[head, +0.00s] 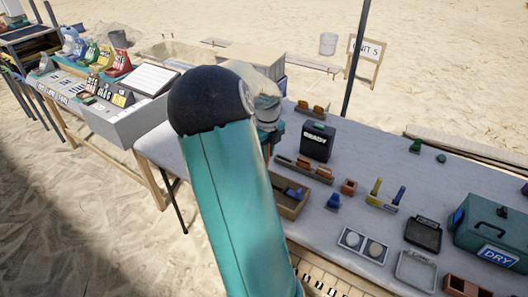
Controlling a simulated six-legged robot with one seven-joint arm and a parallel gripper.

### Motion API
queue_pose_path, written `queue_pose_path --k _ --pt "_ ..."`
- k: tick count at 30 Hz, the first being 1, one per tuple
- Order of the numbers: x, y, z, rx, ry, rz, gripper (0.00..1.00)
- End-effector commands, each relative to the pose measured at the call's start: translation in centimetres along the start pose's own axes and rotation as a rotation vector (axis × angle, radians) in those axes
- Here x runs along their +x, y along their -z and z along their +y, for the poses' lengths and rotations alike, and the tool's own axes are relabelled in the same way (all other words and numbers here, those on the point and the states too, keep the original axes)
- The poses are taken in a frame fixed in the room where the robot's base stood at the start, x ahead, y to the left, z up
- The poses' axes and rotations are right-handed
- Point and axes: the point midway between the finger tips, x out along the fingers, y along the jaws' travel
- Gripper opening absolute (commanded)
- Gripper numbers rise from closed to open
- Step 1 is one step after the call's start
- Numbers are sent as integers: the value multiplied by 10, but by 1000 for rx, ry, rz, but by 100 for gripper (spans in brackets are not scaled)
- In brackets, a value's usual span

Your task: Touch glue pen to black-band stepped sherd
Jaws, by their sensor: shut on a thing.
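My gripper (270,138) shows only in small part, over the left half of the grey table, below my pale wrist. My teal arm hides much of it. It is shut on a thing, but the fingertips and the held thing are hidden. I cannot pick out the glue pen. Orange-brown sherd-like pieces stand in a row in a holder (303,168) just right of my gripper. More stand in a rack (312,108) farther back. They are too small to show a black band, so I cannot tell which is the stepped sherd.
A black "READY" box (318,141) stands right of my gripper. A wooden tray (291,208) lies nearer, partly behind my arm. Yellow and blue upright pieces (384,195), a two-disc tray (362,245) and a teal "DRY" case (492,235) fill the right.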

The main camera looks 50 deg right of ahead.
Motion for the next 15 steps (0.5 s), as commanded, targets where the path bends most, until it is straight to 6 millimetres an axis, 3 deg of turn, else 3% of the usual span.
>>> queue_pose_path --k 15 --pt "43 1 0 3 0 2 0"
